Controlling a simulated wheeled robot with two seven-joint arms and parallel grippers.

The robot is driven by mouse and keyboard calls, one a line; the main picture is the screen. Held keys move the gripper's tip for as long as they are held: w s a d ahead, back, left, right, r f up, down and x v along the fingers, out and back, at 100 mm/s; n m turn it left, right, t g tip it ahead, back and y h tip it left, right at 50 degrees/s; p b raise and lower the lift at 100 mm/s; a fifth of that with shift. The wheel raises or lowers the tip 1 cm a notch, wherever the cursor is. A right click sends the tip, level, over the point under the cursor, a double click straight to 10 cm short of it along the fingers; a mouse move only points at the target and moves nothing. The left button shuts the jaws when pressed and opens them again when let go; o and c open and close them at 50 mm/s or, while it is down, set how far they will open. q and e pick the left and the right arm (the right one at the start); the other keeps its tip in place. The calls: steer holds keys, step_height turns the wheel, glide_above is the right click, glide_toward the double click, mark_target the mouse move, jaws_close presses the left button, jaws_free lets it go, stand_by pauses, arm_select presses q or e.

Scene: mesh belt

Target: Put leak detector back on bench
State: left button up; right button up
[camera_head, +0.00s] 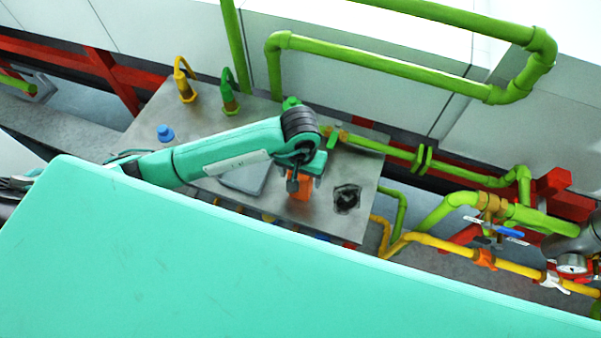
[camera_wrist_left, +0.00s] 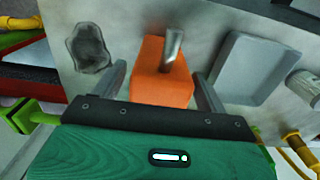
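The leak detector, an orange box with a metal nozzle, stands on the grey metal bench (camera_head: 205,125) in the head view, partly hidden by my arm; its orange body (camera_head: 299,190) shows below the wrist. In the left wrist view the orange leak detector (camera_wrist_left: 162,85) lies between the two fingers of my left gripper (camera_wrist_left: 162,82). A narrow gap shows at the left finger, and the right finger is very close to the box. My left gripper (camera_head: 297,180) also shows over the detector in the head view. My right gripper is not in view.
A shallow grey tray (camera_head: 247,180) and a dark patch (camera_head: 346,198) flank the detector on the bench. A blue knob (camera_head: 165,133), yellow fitting (camera_head: 184,82) and green fitting (camera_head: 229,95) stand farther left. Green pipes (camera_head: 390,70) run behind; yellow pipes (camera_head: 445,245) run right.

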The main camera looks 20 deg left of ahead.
arm_select(q)
step_height(320, 180, up, 11)
steer(key=b, duration=0.4)
steer(key=shift+r, duration=0.65)
